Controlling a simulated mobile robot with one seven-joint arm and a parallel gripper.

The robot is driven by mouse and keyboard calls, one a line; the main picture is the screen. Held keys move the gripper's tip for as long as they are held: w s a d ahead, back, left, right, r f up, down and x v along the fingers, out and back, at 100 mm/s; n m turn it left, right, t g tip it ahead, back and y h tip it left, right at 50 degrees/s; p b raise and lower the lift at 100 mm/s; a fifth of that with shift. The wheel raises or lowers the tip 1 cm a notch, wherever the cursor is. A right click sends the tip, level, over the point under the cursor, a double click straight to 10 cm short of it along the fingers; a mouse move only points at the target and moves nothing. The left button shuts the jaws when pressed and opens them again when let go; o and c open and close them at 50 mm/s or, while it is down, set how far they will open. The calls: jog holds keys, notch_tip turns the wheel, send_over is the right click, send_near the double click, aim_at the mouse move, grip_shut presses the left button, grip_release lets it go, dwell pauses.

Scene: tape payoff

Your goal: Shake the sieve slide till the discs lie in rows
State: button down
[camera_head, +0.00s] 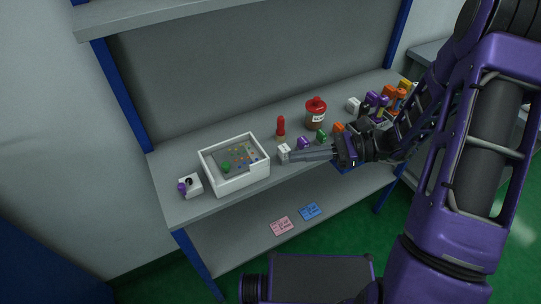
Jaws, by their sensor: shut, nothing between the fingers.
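A white open box (243,182) stands on the grey shelf, left of my gripper. Inside it is a grey plate (232,154) with a green knob-like piece (227,168) and small coloured spots that may be discs. They are too small to tell whether they lie in rows. I cannot tell for sure which part is the sieve slide. My gripper (294,156) is shut and empty, pointing left, just right of the box. Its tips are beside a small white block (284,152); I cannot tell if they touch it.
A white block with a purple knob (190,186) stands left of the box. A red bottle (281,126), a red-lidded jar (316,112) and several coloured blocks stand behind and right. Pink (281,226) and blue (311,211) cards lie on the lower shelf.

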send_near(233, 179)
jog(key=a, duration=0.2)
jog(key=a+r, duration=0.1)
jog(key=a, duration=0.2)
jog(key=w+a+r+b, duration=0.1)
jog(key=a, duration=0.1)
jog(key=shift+a, duration=0.15)
jog(key=shift+r, duration=0.1)
jog(key=shift+s, duration=0.1)
jog(key=shift+s+a, duration=0.4)
jog(key=shift+a, duration=0.25)
jog(key=shift+s+a, duration=0.4)
jog(key=shift+a, duration=0.2)
